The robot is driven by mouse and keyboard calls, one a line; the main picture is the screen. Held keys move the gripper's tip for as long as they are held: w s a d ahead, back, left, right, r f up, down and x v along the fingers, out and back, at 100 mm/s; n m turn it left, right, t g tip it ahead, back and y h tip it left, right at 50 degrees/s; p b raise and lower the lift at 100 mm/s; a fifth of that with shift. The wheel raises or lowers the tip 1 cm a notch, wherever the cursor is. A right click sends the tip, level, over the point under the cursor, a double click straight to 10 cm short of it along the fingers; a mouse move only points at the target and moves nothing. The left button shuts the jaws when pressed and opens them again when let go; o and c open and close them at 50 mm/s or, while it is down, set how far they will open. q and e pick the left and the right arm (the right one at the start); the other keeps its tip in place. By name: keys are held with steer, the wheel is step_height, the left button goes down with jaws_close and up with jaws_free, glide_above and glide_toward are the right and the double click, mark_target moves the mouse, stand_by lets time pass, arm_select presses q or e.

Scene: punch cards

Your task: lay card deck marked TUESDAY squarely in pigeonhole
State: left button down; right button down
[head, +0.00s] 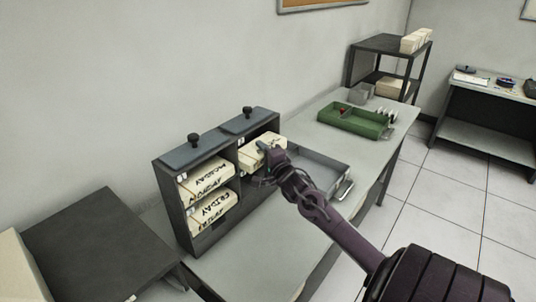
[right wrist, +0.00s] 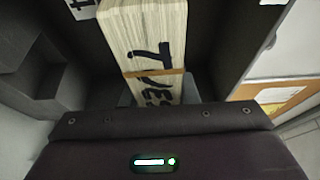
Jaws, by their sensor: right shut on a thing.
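The card deck (head: 258,151) is a cream block with dark lettering; in the right wrist view the deck (right wrist: 158,30) shows the letters "TUES", the rest hidden by my gripper. My right gripper (head: 268,170) is shut on its near end. The deck's far end lies inside the upper right pigeonhole (head: 262,131) of the dark cabinet (head: 172,204), and its near end sticks out at the front. In the wrist view dark pigeonhole walls (right wrist: 212,55) stand on both sides of the deck. I cannot tell whether it rests on the floor. My left gripper is not in view.
Decks marked MONDAY (head: 207,179) and FRIDAY (head: 213,213) fill the left column. A grey tray (head: 325,172) with a handle lies right of the cabinet, beside my arm. A green tray (head: 352,121) stands farther back. The bench front (head: 250,255) is clear.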

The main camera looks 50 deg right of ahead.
mark_target(252, 146)
steer(key=shift+w+a+r+b, duration=0.15)
steer(key=shift+w+b, duration=0.55)
steer(key=shift+w, duration=1.45)
steer(key=shift+f, duration=0.4)
steer(key=c, duration=1)
jaws_free()
steer(key=shift+c, duration=0.2)
steer(key=shift+a+f, duration=0.1)
steer(key=shift+f, duration=0.05)
steer(key=shift+s+a+f, duration=0.1)
steer(key=shift+s+a, duration=0.05)
steer(key=shift+s, duration=0.4)
steer(key=v, duration=0.2)
steer(key=b+v, duration=0.1)
steer(key=v, duration=0.3)
steer(key=shift+s+r+b, duration=0.25)
steer(key=shift+s+b, duration=0.15)
steer(key=shift+f, duration=0.1)
